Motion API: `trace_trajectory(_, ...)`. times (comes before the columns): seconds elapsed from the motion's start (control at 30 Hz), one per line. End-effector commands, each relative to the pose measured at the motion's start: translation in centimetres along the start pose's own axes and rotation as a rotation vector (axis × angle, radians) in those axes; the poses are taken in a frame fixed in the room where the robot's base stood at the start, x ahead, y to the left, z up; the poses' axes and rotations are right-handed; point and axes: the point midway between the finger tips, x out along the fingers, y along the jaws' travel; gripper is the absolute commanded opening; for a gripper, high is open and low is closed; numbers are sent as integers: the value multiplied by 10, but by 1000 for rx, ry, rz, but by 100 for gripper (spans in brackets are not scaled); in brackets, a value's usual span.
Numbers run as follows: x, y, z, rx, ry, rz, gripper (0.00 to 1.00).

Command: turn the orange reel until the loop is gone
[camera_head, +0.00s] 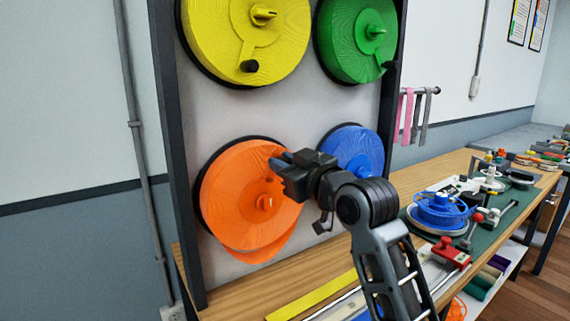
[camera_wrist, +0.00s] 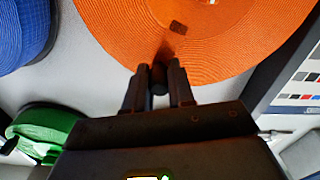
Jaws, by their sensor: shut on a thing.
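The orange reel (camera_head: 235,190) is mounted low on the left of the upright panel. A loop of orange strap (camera_head: 275,246) sags below its lower right rim, apart from the wound disc. My gripper (camera_head: 275,164) is at the upper right of the reel's face, over its crank. In the wrist view the orange reel (camera_wrist: 225,45) fills the top, and my gripper (camera_wrist: 159,68) is shut on the dark crank knob (camera_wrist: 159,77), one finger on each side. The loop does not stand out in the wrist view.
The blue reel (camera_head: 352,150) is close on the right, behind my arm. The yellow reel (camera_head: 245,35) and green reel (camera_head: 355,38) are above. A wooden bench (camera_head: 245,295) with a yellow strip (camera_head: 318,296) runs below; tools and a blue spool (camera_head: 440,208) lie right.

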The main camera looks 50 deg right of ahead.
Motion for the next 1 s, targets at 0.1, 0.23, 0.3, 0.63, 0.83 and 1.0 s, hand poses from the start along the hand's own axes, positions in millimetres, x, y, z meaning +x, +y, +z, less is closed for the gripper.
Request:
trace_trajectory(0.1, 0, 0, 0, 0, -1, 0, 0)
trace_trajectory(0.23, 0, 0, 0, 0, -1, 0, 0)
trace_trajectory(0.3, 0, 0, 0, 0, -1, 0, 0)
trace_trajectory(0.63, 0, 4, 3, 46, -2, 0, 0)
trace_trajectory(0.83, 0, 11, 10, 162, -4, -2, 0)
trace_trajectory(1.0, 0, 21, 21, 309, -4, -1, 0)
